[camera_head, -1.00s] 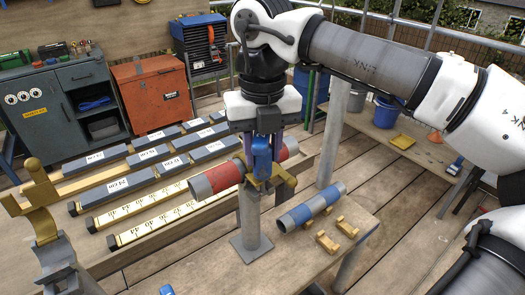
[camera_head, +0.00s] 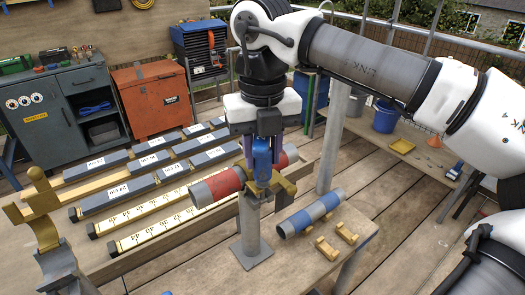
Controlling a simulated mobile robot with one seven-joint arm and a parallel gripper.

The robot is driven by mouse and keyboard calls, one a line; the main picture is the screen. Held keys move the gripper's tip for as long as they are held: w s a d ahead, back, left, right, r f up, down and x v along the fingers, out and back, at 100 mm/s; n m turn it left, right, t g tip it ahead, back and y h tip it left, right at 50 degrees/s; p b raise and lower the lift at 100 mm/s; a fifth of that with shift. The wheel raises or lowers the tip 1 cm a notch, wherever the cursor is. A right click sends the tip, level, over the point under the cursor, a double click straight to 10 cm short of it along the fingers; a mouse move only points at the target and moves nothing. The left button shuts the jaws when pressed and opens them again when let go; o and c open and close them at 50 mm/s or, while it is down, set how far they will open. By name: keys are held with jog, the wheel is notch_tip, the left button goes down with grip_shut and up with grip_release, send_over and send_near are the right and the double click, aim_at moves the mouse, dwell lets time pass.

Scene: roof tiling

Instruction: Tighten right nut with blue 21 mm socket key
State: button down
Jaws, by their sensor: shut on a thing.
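My gripper (camera_head: 262,150) points down in the middle of the head view and is shut on the blue socket key (camera_head: 262,163). The key stands upright between the fingers. Its lower end is at the brass-coloured clamp (camera_head: 281,187) around the red-banded pipe (camera_head: 222,184). The right nut is hidden under the key and gripper, so I cannot tell whether the socket sits on it. The pipe rests on top of a grey post (camera_head: 250,225).
A blue-banded pipe (camera_head: 311,213) lies on the wooden bench at the right, beside small brass-coloured blocks (camera_head: 327,248). Another brass-coloured bracket (camera_head: 43,210) stands at the left front. Dark labelled bars (camera_head: 108,190) and yellow rulers (camera_head: 160,232) lie behind. My arm fills the upper right.

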jog(key=shift+r+p, duration=1.6)
jog(key=shift+r, duration=0.8)
